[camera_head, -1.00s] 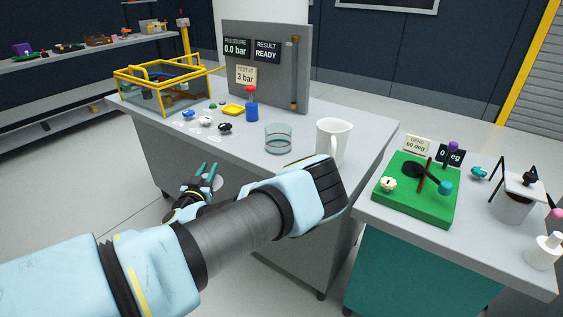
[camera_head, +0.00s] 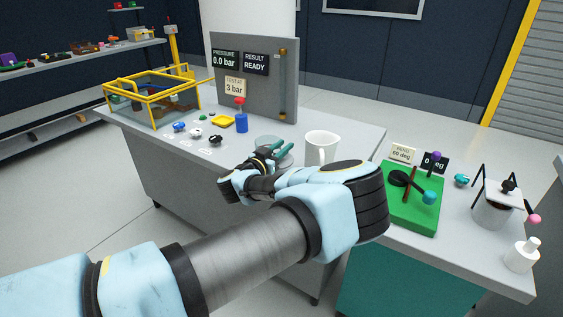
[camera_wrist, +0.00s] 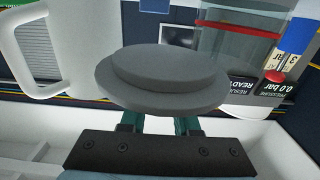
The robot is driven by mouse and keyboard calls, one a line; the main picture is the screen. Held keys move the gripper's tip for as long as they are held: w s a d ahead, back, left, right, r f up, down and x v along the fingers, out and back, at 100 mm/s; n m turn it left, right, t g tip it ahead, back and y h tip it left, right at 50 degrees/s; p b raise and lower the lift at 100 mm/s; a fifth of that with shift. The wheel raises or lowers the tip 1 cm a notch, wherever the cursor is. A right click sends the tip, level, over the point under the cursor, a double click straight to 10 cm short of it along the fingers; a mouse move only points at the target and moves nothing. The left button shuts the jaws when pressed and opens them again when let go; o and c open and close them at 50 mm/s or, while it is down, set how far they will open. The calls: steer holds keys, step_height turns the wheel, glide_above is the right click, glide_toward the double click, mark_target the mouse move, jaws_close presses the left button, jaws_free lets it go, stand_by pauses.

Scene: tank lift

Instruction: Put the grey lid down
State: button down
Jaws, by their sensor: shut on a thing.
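The grey lid (camera_wrist: 163,76), a round stepped disc, fills the middle of the wrist view. My gripper (camera_wrist: 158,124) is shut on it, with the teal fingers at its near edge. In the head view my gripper (camera_head: 277,150) is over the grey bench, by the clear glass jar and just left of the white mug. My arm and fingers hide much of the jar there. In the wrist view the clear jar (camera_wrist: 235,45) with a red band shows beyond the lid, apart from it in the picture.
The white mug (camera_head: 321,146) stands close right of my gripper; its handle (camera_wrist: 42,80) shows in the wrist view. The upright gauge panel (camera_head: 262,75) stands behind.

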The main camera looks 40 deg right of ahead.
mark_target(282, 160)
steer(key=shift+f+p, duration=0.55)
steer(key=shift+f, duration=2.1)
steer(key=c, duration=0.9)
jaws_free()
steer(key=shift+f, duration=0.1)
steer(key=shift+r, duration=0.2)
steer(key=b+v, duration=0.2)
steer(key=v, duration=1)
steer(key=shift+f+b, duration=0.1)
steer(key=shift+b, duration=0.3)
